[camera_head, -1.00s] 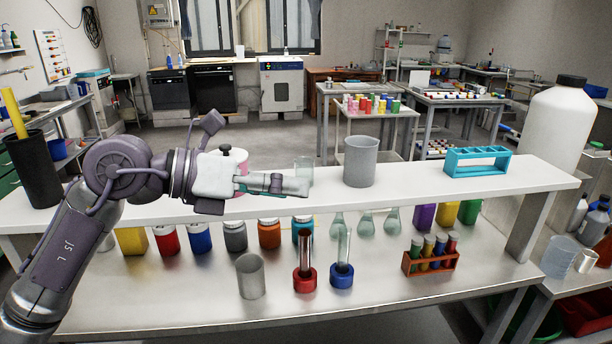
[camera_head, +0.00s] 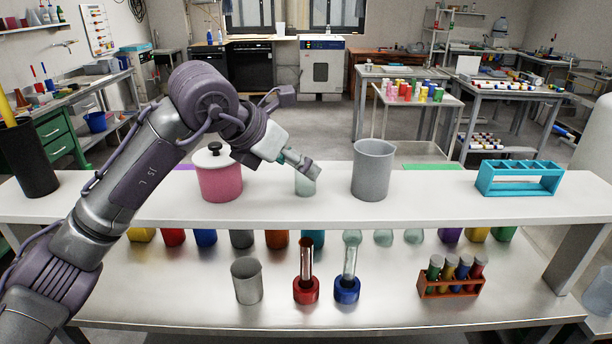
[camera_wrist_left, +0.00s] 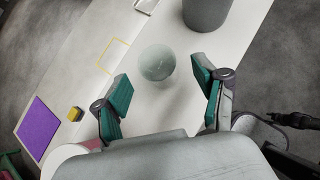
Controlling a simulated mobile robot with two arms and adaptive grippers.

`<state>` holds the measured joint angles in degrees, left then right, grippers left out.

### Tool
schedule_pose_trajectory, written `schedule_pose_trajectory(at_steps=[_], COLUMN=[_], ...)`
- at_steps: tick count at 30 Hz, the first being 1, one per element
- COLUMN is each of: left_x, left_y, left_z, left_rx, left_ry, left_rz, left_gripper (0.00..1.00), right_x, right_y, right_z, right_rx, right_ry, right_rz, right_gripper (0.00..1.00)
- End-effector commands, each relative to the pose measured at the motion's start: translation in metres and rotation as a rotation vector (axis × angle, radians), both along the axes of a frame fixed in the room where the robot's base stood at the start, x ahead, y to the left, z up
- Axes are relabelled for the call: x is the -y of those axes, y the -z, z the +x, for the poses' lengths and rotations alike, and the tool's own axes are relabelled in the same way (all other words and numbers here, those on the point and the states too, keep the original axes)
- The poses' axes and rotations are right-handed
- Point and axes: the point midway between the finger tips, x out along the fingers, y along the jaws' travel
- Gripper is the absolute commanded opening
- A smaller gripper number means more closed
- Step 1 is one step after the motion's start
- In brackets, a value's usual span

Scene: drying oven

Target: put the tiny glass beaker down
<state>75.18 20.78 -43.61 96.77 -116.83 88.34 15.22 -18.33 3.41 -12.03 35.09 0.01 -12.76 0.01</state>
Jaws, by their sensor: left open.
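The tiny glass beaker (camera_head: 305,184) stands on the white raised shelf (camera_head: 440,205), between the pink pot and the large grey beaker. It is clear and partly hidden behind my left gripper in the head view. In the left wrist view the beaker (camera_wrist_left: 157,63) shows as a pale round shape on the white surface. My left gripper (camera_head: 308,170) points down and to the right at the beaker. In the left wrist view my left gripper (camera_wrist_left: 162,78) has its teal-padded fingers wide apart, with the beaker ahead of the gap and no finger visibly touching it. My right gripper is not in view.
A pink lidded pot (camera_head: 219,178) stands left of the beaker, close to my left arm. A large grey beaker (camera_head: 373,170) and a teal rack (camera_head: 519,178) stand to the right. A yellow square outline (camera_wrist_left: 113,55) lies beside the beaker. Bottles and tubes fill the lower level.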

Motion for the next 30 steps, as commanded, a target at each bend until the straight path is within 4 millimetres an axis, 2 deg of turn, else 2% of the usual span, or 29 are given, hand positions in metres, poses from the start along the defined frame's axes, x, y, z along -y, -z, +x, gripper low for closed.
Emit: schedule_pose_trajectory(at_steps=[5,11,17,24,30], left_x=[0.006,0.019,0.029,0.03,0.029], left_y=[0.009,0.026,0.043,0.045,0.045], left_z=[0.006,0.02,0.031,0.032,0.032], left_rx=[-0.002,-0.005,-0.001,0.0,0.0], left_ry=[0.001,0.001,0.001,0.001,0.001], left_rz=[0.001,-0.001,0.0,0.0,0.0], left_gripper=[0.71,0.71,0.71,0.71,0.38], right_x=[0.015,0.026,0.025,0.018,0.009], right_y=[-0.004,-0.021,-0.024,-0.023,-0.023], right_z=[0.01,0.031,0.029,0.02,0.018], right_rx=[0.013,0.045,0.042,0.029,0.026], right_ry=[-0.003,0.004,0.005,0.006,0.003], right_rz=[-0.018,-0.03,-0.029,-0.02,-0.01], right_gripper=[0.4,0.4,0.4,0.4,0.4])
